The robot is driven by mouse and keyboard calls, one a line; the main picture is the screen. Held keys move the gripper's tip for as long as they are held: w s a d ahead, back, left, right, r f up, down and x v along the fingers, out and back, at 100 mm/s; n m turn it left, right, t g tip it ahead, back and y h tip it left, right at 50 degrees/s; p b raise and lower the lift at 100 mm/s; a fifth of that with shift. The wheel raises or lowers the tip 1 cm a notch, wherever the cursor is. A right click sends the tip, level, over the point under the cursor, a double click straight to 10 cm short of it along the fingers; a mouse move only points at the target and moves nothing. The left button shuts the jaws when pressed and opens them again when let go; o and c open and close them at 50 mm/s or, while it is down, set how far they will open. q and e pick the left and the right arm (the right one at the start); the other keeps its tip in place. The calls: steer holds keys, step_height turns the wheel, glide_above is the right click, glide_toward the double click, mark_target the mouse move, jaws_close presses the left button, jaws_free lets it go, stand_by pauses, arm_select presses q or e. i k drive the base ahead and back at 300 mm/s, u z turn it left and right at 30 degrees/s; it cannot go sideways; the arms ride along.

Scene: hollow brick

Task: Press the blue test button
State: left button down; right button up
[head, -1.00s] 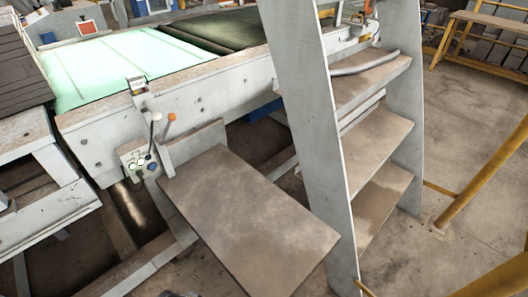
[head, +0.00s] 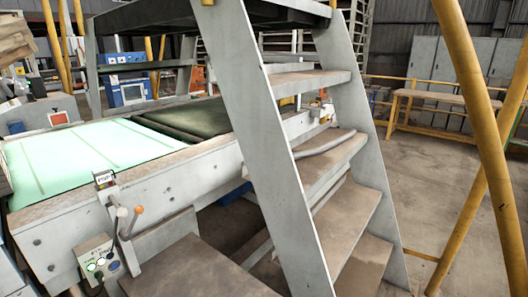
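A small grey control panel (head: 97,258) is on the side of the machine at the lower left of the head view. It carries a few small buttons, some pale or green. A small dark blue button (head: 114,265) is at its right side. Its label is too small to read. Neither of my grippers is in view.
A grey metal staircase (head: 253,150) stands right of the panel. A flat brown plate (head: 205,272) juts out beside the panel. The machine bed (head: 80,150) has a pale green top. Yellow posts (head: 478,100) stand at the right. Open floor (head: 425,190) lies beyond the stairs.

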mark_target(114, 265)
steer(key=u, duration=1.3)
